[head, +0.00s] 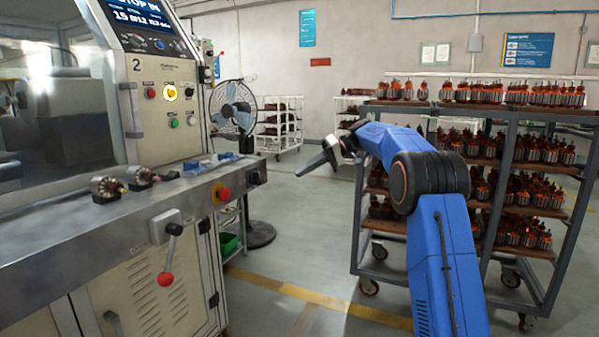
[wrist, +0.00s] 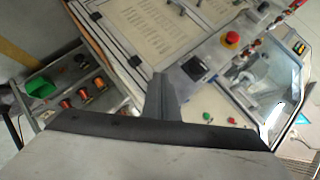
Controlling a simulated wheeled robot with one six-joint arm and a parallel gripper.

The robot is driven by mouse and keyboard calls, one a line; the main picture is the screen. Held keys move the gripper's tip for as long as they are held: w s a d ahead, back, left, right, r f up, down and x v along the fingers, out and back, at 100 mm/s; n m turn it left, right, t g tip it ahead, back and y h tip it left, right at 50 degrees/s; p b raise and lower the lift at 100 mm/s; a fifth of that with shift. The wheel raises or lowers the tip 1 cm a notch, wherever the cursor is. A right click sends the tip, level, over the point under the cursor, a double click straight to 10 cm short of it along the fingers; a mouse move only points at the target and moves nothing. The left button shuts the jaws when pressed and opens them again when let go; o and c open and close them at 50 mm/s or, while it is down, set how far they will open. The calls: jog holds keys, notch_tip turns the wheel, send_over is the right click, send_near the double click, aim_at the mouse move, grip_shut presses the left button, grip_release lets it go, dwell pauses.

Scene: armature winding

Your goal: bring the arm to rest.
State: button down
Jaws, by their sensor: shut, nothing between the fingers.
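My blue arm rises at the right of centre in the head view and bends over to the left. My gripper (head: 312,163) is at its end, held in mid-air between the winding machine and the loaded rack. Its fingers are together with nothing between them. In the wrist view the closed fingers (wrist: 160,90) point up the picture, with the machine front beyond them. The gripper appears to touch nothing.
The winding machine (head: 160,105) stands at left, with two armatures (head: 107,189) on its ledge and a red-knobbed lever (head: 168,262) in front. A wheeled rack (head: 497,200) of armatures stands at right. A fan (head: 233,106) stands behind. The floor between is clear.

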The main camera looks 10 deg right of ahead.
jog(key=s+f+m+t+h, duration=0.2)
jog(key=s+m+h, duration=0.4)
jog(key=s, duration=2.4)
jog(key=s+d+f+t+h, duration=0.1)
jog(key=s+d+f+h, duration=0.1)
jog(key=s+f, duration=0.4)
jog(key=s+d+f+t+h, duration=0.1)
jog(key=s+f, duration=0.5)
jog(key=s, duration=0.7)
jog(key=s+d+f+h, duration=0.3)
jog(key=s+f, duration=0.3)
jog(key=s, duration=0.3)
jog(key=shift+s+d+f+m+t, duration=0.35)
jog(key=shift+s+d+m+t, duration=0.05)
jog(key=shift+d, duration=0.1)
jog(key=c, duration=2.4)
grip_release()
jog(key=shift+c, duration=0.2)
